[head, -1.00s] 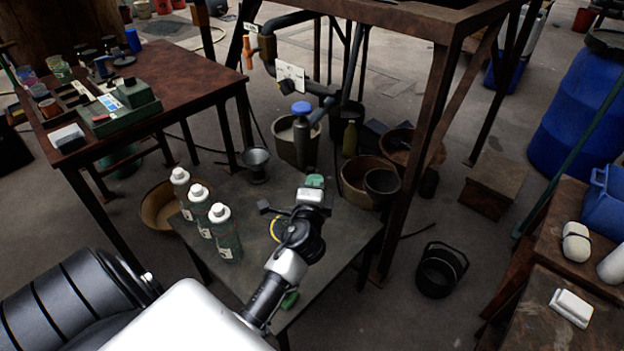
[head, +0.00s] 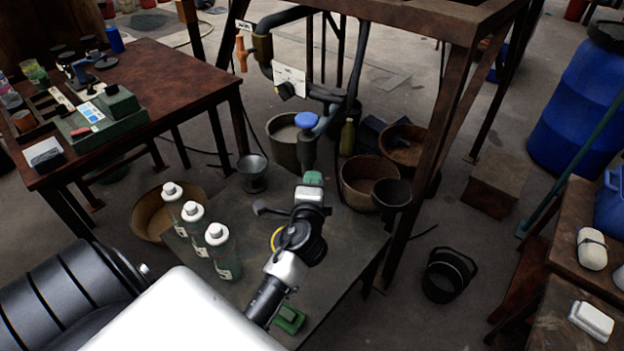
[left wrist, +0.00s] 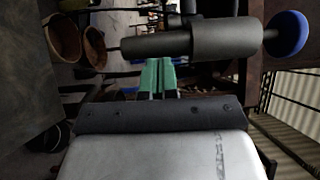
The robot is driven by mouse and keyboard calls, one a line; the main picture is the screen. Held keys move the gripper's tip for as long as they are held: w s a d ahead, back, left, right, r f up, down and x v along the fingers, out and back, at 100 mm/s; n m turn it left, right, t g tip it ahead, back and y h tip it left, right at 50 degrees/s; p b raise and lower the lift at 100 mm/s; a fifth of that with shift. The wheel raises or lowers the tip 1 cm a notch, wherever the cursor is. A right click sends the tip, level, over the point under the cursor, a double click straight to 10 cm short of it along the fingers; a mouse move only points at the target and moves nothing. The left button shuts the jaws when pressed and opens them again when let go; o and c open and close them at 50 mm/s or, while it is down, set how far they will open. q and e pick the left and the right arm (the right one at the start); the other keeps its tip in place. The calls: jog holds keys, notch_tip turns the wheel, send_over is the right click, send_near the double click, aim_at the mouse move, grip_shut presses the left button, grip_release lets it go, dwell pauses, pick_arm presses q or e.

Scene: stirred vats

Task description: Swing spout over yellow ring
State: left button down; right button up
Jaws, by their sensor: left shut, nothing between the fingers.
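The spout (head: 308,150) is a grey upright pipe with a blue knob (head: 306,120) on top, joined to piping under the rusty frame. A yellow ring (head: 275,238) lies on the dark low table (head: 340,245), mostly hidden behind my left wrist. My left gripper (head: 313,178) has green fingertips, shut and empty, just below and in front of the spout in the head view. In the left wrist view the shut fingertips (left wrist: 157,76) lie right beside the grey spout (left wrist: 195,40); I cannot tell whether they touch. My right gripper does not show.
Several white-capped bottles (head: 195,222) and a metal cup (head: 252,172) stand on the low table. A green object (head: 290,318) lies near its front edge. A rusty frame leg (head: 425,165) and buckets (head: 366,182) stand to the right.

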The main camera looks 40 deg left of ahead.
pick_arm(q)
jog(key=shift+s+a+r+m+t+h+p, duration=0.1)
jog(key=shift+s+a+m+t+h+p, duration=0.1)
jog(key=shift+a+m+h+p, duration=0.35)
jog(key=shift+s+a+m+t+h+p, duration=0.15)
jog(key=shift+s+a+t+h+p, duration=0.1)
jog(key=shift+a+p, duration=0.35)
jog(key=shift+m+t+h, duration=0.35)
jog(key=shift+m+h, duration=0.25)
jog(key=shift+h, duration=0.3)
jog(key=a, duration=0.5)
jog(key=shift+s+p, duration=0.15)
jog(key=shift+p, duration=0.25)
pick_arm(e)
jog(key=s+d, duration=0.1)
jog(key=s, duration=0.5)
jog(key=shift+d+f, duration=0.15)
pick_arm(q)
jog(key=shift+f, duration=0.2)
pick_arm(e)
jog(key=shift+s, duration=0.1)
